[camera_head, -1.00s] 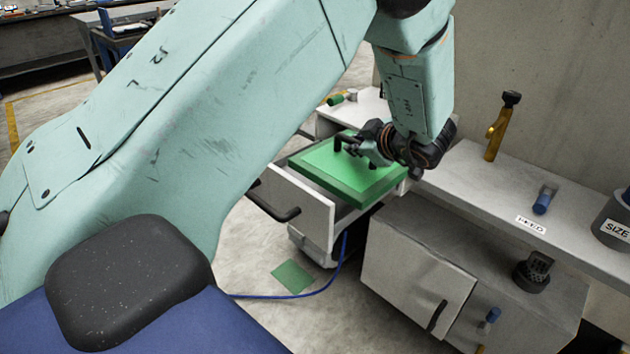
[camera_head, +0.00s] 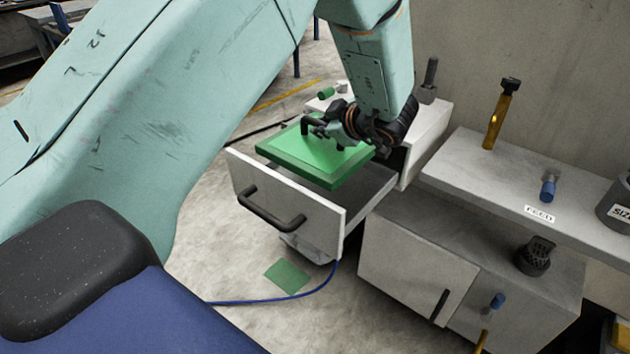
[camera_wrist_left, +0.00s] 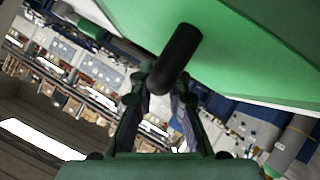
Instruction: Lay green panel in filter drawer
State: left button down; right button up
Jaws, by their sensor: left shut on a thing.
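The green panel (camera_head: 308,152) is a flat framed square with a dark handle. My left gripper (camera_head: 322,128) is shut on that handle and holds the panel over the open filter drawer (camera_head: 285,200). The panel looks slightly tilted and appears above the drawer's rim; its exact gap to the drawer is hard to tell. In the left wrist view the panel (camera_wrist_left: 245,50) fills the upper right, and the dark handle (camera_wrist_left: 175,58) lies between the fingers (camera_wrist_left: 160,85). My right gripper is not seen.
A grey bench (camera_head: 480,180) at the right carries a yellow-handled tool (camera_head: 497,115), a blue-capped item (camera_head: 548,187) and a container labelled SIZE (camera_head: 615,205). A cabinet (camera_head: 415,265) stands below it. A green square (camera_head: 287,276) and a blue cable (camera_head: 270,302) lie on the floor.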

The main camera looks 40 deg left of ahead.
aim_at(329, 146)
pick_arm(q)
jog(key=shift+w+a+f, duration=0.1)
jog(key=shift+a, duration=0.15)
jog(key=shift+a+f, duration=0.15)
jog(key=shift+f, duration=0.1)
jog(key=f, duration=0.1)
jog(key=f+b, duration=0.1)
jog(key=f, duration=0.1)
jog(key=f+b, duration=0.1)
jog(key=shift+d+f, duration=0.25)
jog(key=shift+d, duration=0.1)
jog(key=shift+f+b, duration=0.3)
jog(key=shift+f, duration=0.1)
notch_tip(329, 146, down, 4)
jog(key=shift+f+b, duration=0.1)
jog(key=shift+b, duration=0.9)
jog(key=shift+a, duration=0.1)
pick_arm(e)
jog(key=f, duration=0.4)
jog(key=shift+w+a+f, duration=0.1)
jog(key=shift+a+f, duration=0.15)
pick_arm(q)
jog(key=c, duration=1.3)
grip_release()
jog(key=shift+f, duration=0.15)
